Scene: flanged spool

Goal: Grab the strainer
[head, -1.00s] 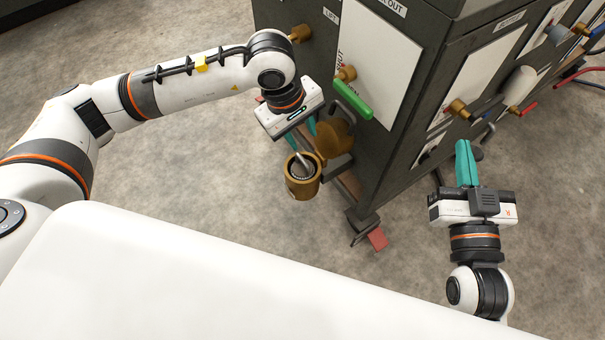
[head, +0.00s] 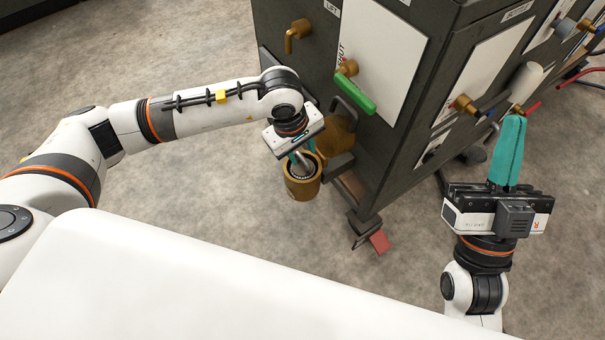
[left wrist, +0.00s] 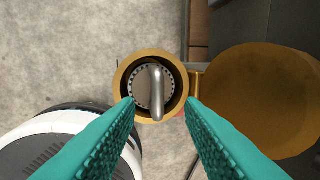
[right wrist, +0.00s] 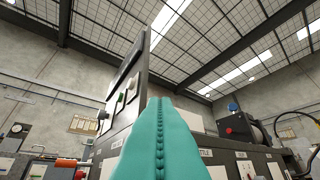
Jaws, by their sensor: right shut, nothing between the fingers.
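The strainer (left wrist: 143,86) is a round perforated metal piece with an upright silver loop handle (left wrist: 156,92). It sits inside a brass cylindrical housing (head: 302,186) on the side of the dark cabinet. My left gripper (left wrist: 162,103) is open, with its teal fingers to either side of the handle in the left wrist view. In the head view my left gripper (head: 298,160) is right above the housing and partly covers the strainer. I cannot tell whether the fingers touch the handle. My right gripper (head: 507,150) is shut and empty, beside the cabinet's right face.
The round brass cover (left wrist: 263,98) hangs open beside the housing. A green-handled valve (head: 355,93) and a brass elbow (head: 298,34) stick out from the dark cabinet (head: 395,150). A red pedal (head: 379,241) is low near the floor. Open floor lies left of the housing.

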